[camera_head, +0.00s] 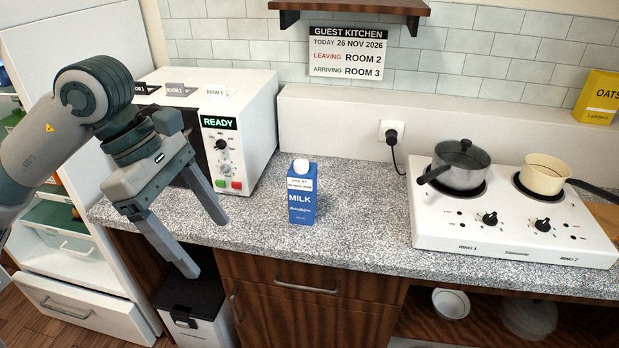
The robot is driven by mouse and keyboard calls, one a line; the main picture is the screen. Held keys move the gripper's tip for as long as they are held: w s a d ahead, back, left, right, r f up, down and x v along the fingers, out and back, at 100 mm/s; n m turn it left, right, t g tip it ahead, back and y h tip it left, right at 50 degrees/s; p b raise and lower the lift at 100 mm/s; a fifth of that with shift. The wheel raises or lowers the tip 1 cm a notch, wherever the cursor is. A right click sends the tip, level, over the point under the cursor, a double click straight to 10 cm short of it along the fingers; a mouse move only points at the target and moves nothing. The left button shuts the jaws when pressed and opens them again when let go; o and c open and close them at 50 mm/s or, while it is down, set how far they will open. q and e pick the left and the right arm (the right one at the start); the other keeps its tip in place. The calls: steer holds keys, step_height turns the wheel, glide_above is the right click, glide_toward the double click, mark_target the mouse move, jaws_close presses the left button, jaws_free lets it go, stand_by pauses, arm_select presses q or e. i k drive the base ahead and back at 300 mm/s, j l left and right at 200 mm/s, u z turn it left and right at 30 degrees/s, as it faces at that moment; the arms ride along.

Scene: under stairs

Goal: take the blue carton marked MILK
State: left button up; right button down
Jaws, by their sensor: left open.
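The blue carton marked MILK (302,206) stands upright on the speckled grey counter, near the middle of the view. It has a white cap and a white label with small print above the word MILK; part of that print is too small to read. My left gripper (207,248) is to the left of the carton, in front of the microwave and over the counter's front edge. Its two fingers are spread apart, with nothing between them. It does not touch the carton. My right gripper is not in view.
A white microwave (245,130) showing READY stands behind my left gripper. A two-ring hob (460,225) with a lidded grey pot (462,170) and a cream pan (543,178) is at the right. The counter (355,215) between carton and hob is clear. A guest sign (347,53) hangs behind.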

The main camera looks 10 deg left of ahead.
mark_target(302, 188)
steer(key=i, duration=1.2)
